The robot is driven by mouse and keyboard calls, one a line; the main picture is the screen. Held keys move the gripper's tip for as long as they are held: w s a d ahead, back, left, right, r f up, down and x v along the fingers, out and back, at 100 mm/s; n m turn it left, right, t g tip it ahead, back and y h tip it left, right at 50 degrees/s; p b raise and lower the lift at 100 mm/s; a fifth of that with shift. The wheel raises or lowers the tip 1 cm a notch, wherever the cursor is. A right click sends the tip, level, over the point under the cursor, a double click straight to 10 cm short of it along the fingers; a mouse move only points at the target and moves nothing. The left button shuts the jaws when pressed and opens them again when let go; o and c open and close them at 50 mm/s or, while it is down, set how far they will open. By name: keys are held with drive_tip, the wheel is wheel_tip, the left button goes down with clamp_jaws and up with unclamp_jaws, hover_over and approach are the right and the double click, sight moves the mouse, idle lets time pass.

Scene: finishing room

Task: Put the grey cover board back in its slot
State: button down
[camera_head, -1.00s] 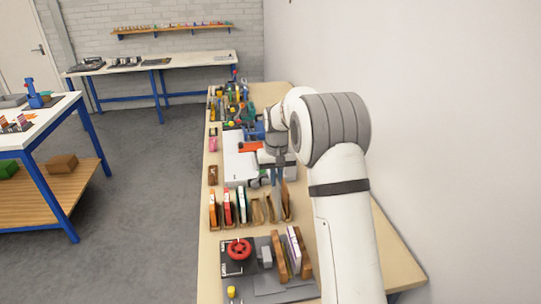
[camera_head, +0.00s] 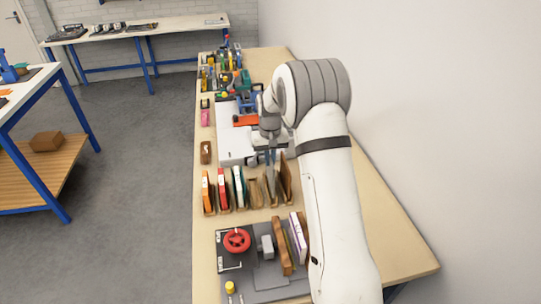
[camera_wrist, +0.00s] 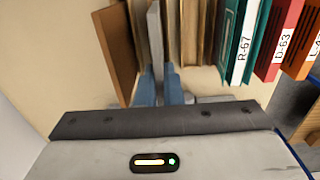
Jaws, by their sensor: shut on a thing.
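The grey cover board (camera_wrist: 154,40) is upright between the two blue-grey fingers of my gripper (camera_wrist: 158,88) in the wrist view. My gripper is shut on its near edge. In the head view my gripper (camera_head: 270,157) is at the far side of the rack, and the grey board (camera_head: 270,187) shows in line with the rack's right part. Tan dividers (camera_wrist: 188,35) stand to its right in the wrist view, and a brown board (camera_wrist: 116,50) to its left. The board's lower edge is hidden, so I cannot tell how deep it sits.
The rack also holds a green-backed binder R-67 (camera_wrist: 234,45), a red binder D-63 (camera_wrist: 280,40) and an orange binder (camera_head: 207,192). A white case (camera_head: 232,145) lies behind. The wall is close on the right.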

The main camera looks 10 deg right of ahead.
drive_tip(key=shift+a+f+b, duration=0.1)
drive_tip(key=shift+f+b, duration=0.3)
drive_tip(key=shift+f, duration=0.75)
drive_tip(key=shift+s+f+b, duration=0.15)
drive_tip(key=shift+f+b, duration=0.5)
drive_tip(key=shift+b, duration=0.05)
idle(0.8)
drive_tip(key=c, duration=1.8)
unclamp_jaws()
drive_tip(key=shift+c, duration=0.2)
drive_tip(key=shift+r, duration=0.15)
drive_tip(key=shift+r+p, duration=2.95)
drive_tip(key=shift+r, duration=2.45)
